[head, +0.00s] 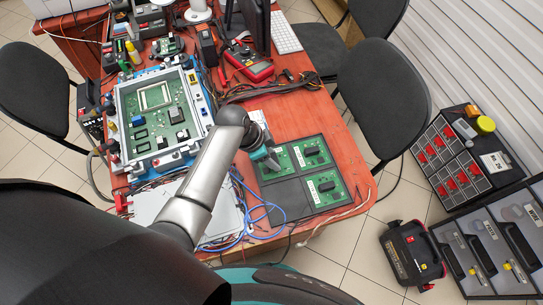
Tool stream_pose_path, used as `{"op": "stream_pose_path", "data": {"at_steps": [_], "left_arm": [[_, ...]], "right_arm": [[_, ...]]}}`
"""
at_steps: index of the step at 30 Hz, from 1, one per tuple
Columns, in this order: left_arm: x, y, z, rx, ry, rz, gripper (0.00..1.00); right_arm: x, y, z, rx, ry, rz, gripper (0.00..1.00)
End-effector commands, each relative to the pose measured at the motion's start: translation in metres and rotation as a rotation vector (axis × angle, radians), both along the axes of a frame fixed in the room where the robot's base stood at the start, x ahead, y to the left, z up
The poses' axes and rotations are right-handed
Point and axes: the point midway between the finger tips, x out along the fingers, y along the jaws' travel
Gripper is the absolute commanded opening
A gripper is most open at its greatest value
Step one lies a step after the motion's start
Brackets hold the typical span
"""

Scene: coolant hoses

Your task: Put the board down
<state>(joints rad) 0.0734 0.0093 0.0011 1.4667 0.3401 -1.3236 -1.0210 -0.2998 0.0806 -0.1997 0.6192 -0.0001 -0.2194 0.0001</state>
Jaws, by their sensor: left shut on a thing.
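My left gripper (268,160) is over the upper left compartment of a dark tray (286,200) on the red table. It is shut on a small green board (270,173), which is partly hidden by the gripper. The board appears at that compartment; I cannot tell whether it touches the tray floor. A second green board (318,160) with a black chip lies in the upper right compartment. A third (325,199) lies in the lower right one. The lower left compartment is empty. My right gripper is not in view.
A blue-grey fixture (203,107) holding a large green board stands left of the tray. A red multimeter (252,66) and dark cables (283,88) lie behind it. Blue wires (247,206) run along the tray's left side. Black chairs (383,95) stand beside the table.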

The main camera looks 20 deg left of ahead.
Motion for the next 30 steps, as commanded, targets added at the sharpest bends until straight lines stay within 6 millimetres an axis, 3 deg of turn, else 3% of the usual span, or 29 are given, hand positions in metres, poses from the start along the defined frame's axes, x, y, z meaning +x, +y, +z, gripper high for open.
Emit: {"op": "stream_pose_path", "data": {"at_steps": [5, 6, 13, 23, 30], "left_arm": [[0.000, 0.000, -0.004, 0.001, 0.001, 0.000, 0.00], [0.000, 0.000, -0.004, 0.000, 0.000, 0.000, 0.54], [0.000, 0.000, -0.004, 0.000, 0.000, 0.000, 0.80], [0.000, 0.000, 0.000, -0.001, -0.001, 0.000, 0.81], [-0.007, 0.011, 0.032, 0.002, -0.001, 0.000, 0.81]], "right_arm": [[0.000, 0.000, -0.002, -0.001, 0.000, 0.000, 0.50], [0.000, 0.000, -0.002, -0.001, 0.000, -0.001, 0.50], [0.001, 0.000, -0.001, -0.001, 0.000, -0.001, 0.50], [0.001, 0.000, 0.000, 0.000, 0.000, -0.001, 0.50], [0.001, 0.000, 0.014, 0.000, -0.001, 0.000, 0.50]]}}
